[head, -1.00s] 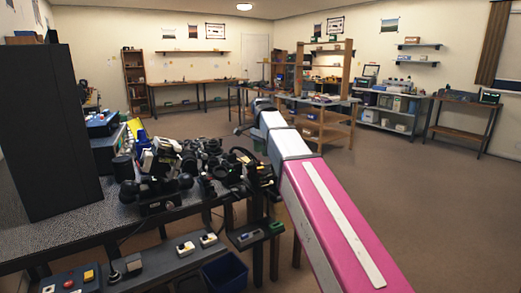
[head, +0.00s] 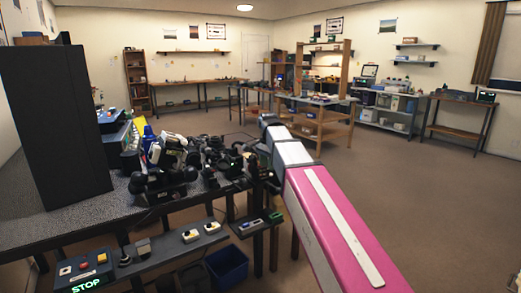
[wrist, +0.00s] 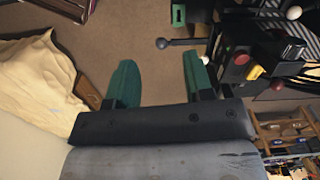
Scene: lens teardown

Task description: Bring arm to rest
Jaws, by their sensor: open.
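My arm (head: 325,215), pink and white, reaches forward from the lower right in the head view, beside the right end of the workbench. Its far end is turned away, and the gripper fingers cannot be made out there. In the wrist view my gripper (wrist: 160,78) shows two green fingertips spread apart with bare floor between them. Nothing is held between them.
The dark workbench (head: 60,230) at left carries a tall black panel (head: 55,125) and a cluster of dark lens gear (head: 165,180). A blue bin (head: 227,266) stands below. A wooden shelf rack (head: 320,125) stands beyond the arm. Floor (head: 430,210) at right is clear.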

